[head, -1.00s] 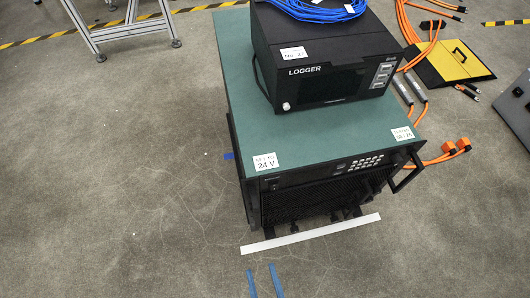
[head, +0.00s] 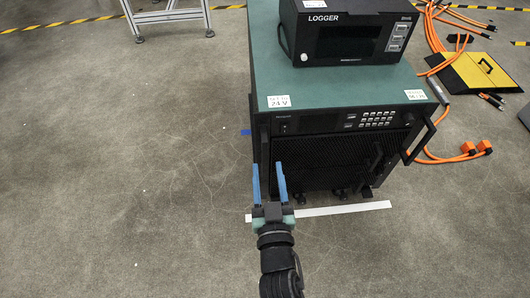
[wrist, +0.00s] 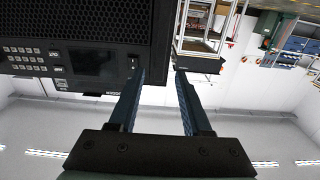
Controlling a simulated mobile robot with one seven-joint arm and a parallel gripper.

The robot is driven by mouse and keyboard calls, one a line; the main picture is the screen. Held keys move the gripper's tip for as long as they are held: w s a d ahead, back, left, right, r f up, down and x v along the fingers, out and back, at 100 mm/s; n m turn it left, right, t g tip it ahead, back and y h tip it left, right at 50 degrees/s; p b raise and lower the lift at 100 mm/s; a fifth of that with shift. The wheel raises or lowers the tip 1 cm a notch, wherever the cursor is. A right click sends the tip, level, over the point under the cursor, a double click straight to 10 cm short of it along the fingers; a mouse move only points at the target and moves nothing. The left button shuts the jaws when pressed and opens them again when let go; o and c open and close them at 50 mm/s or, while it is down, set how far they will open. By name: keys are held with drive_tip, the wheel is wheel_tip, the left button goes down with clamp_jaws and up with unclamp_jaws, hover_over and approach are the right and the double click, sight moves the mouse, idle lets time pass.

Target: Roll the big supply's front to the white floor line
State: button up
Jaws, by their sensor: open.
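The big supply (head: 330,160) is a tall black unit on casters with a teal top and a keypad panel on its front. The white floor line (head: 350,209) lies in front of it, with a strip of bare floor between casters and line on the right. My gripper (head: 268,170) has its two blue fingers apart at the lower left corner of the supply's front, above the line's left part. The wrist view, upside down, shows the front panel (wrist: 75,60) on the left and its dark edge between the fingers (wrist: 161,74). Contact cannot be told.
A black logger (head: 346,35) sits on the supply's top. Orange cables (head: 433,90) and a yellow-black plate (head: 470,70) lie on the floor at right. A metal frame (head: 165,15) stands at back left. The floor at left is clear.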

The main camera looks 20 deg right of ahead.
sight(265, 151)
drive_tip(key=b+x, duration=0.1)
drive_tip(key=x, duration=0.6)
drive_tip(key=shift+f, duration=0.1)
clamp_jaws()
idle(1.3)
